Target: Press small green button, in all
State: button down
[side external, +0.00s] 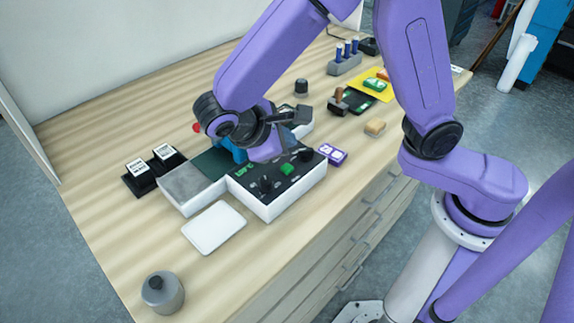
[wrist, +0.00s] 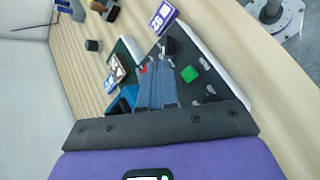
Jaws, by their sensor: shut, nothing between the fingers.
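The small green button (side external: 287,168) sits on the dark top panel of a white-sided machine (side external: 290,200), between two black knobs. The green button also shows in the wrist view (wrist: 189,74), just right of my fingers. My gripper (wrist: 158,66) is shut and empty, with its grey-blue fingers over the panel, left of the button and apart from it in that picture. Their height above the panel is hard to judge. In the side view my wrist hangs over the machine's back part and the fingertips are hidden or unclear.
A purple card box (side external: 331,154) lies beside the machine. Black holders with white labels (side external: 140,170) stand left. A stamp (side external: 338,103) and a yellow mat (side external: 368,88) lie farther back.

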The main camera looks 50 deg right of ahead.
aim_at(285, 170)
jog(key=shift+f, duration=2)
jog(key=shift+f, duration=0.1)
dwell(0.5)
jog(key=shift+f, duration=0.3)
